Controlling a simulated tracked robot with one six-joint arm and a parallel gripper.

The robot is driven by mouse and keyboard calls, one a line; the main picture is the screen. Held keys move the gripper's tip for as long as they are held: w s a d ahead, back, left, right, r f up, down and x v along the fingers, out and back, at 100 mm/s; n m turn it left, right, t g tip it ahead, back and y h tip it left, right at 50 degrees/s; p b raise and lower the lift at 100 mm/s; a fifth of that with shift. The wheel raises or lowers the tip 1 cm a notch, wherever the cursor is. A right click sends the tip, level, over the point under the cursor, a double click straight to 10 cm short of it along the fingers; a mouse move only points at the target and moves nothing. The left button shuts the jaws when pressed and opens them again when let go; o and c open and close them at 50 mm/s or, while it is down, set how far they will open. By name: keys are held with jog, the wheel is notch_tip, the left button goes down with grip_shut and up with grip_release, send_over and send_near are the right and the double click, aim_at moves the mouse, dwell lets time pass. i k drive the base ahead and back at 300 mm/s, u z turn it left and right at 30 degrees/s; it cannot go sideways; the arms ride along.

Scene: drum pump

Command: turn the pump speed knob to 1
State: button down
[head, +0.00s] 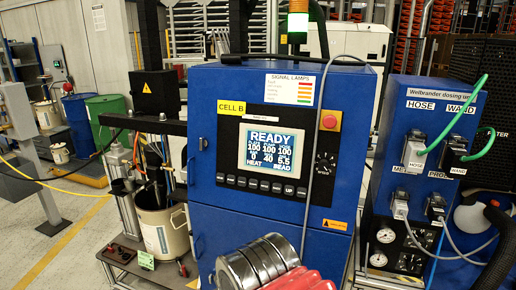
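A black rotary knob (325,164) with light markings around it sits on the dark control panel of the blue cabinet (340,207), right of the screen. It is the only rotary knob I can make out on this panel. No "pump speed" label is legible, and the pointer and scale numbers are too small to read. The lit screen (271,148) says READY, with rows of numbers and the words HEAT and BEAD.
A red button (330,120) sits above the knob; a grey cable (312,150) hangs just left of it. A row of buttons (254,184) runs below the screen. The blue dosing unit (432,92) with hoses stands right. A bucket (162,228) stands left.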

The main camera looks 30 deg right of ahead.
aim_at(324, 164)
jog(key=z, duration=1)
jog(key=k, duration=1.05)
jog(key=z, duration=0.3)
jog(key=i, duration=0.85)
jog(key=u, duration=0.05)
